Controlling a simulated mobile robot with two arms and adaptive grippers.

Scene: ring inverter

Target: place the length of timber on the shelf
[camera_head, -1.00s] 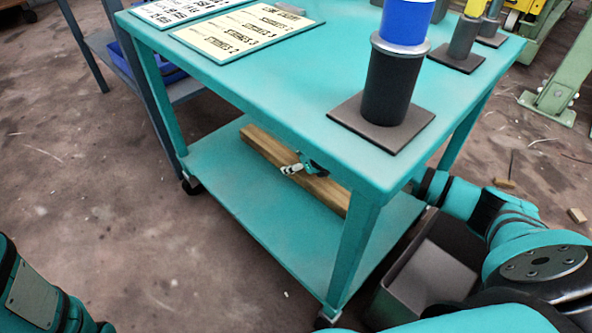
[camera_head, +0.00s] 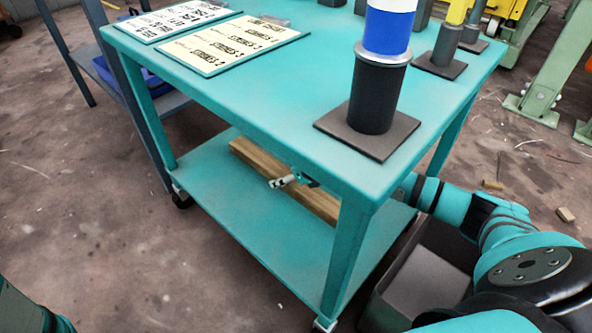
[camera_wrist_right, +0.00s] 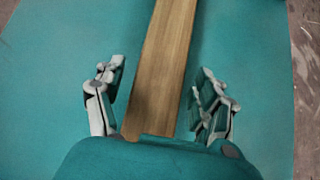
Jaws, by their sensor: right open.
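The length of timber (camera_head: 252,158) lies flat on the lower shelf (camera_head: 215,190) of the teal cart, partly hidden by the cart's top and front leg. My right gripper (camera_head: 291,182) reaches in under the cart top and shows just over the timber. In the right wrist view the timber (camera_wrist_right: 168,60) runs up between the open fingers of my right gripper (camera_wrist_right: 160,102), with a gap on both sides. My left gripper is out of the picture.
The cart's top (camera_head: 270,105) carries signs (camera_head: 235,46) and a dark post base (camera_head: 370,130) with a blue and white cylinder. A dark bin (camera_head: 425,270) stands on the floor right of the cart. Floor at the left is mostly clear.

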